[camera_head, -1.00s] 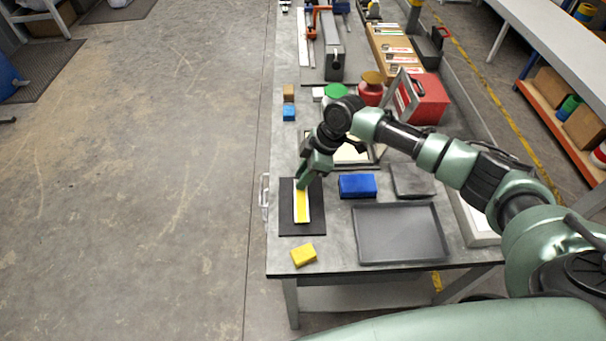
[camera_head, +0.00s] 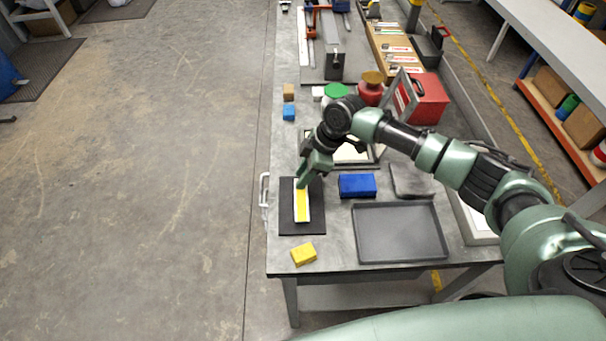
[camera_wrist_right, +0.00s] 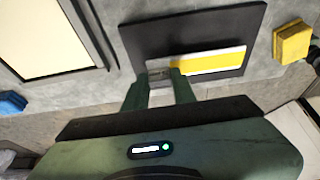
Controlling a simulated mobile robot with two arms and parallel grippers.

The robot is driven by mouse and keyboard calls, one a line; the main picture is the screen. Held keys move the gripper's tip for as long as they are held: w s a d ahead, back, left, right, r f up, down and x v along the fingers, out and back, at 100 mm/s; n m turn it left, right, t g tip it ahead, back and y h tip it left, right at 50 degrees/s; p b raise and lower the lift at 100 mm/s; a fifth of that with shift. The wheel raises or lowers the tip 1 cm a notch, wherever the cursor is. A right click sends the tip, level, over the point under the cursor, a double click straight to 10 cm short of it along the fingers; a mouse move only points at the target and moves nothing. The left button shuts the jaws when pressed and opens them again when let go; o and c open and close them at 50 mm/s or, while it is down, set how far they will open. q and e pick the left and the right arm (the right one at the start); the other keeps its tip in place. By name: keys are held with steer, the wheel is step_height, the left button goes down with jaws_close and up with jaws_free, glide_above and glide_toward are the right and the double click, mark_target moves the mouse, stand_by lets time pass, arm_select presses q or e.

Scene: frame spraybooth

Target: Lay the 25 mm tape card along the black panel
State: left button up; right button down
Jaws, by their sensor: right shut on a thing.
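The tape card (camera_head: 302,205) is a white strip with a yellow band. It lies over the black panel (camera_head: 287,213) near the table's left edge, lengthwise along it. In the right wrist view the card (camera_wrist_right: 215,61) also shows over the black panel (camera_wrist_right: 190,25). I cannot tell whether the card touches the panel. My right gripper (camera_head: 302,184) is shut on the card's far end; in the wrist view its fingertips (camera_wrist_right: 160,78) hold that end. My left gripper is not in view.
A yellow block (camera_head: 303,254) lies in front of the panel. A blue block (camera_head: 357,186) and an empty dark tray (camera_head: 400,232) lie to the right. A framed pale sheet (camera_head: 352,152) lies behind. The floor (camera_head: 150,200) left of the table is clear.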

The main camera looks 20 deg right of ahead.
steer(key=shift+f, duration=0.65)
stand_by(1.1)
steer(key=c, duration=0.6)
jaws_free()
steer(key=shift+r, duration=0.1)
steer(key=shift+r+p, duration=2.7)
steer(key=shift+r, duration=0.25)
steer(key=shift+f, duration=0.1)
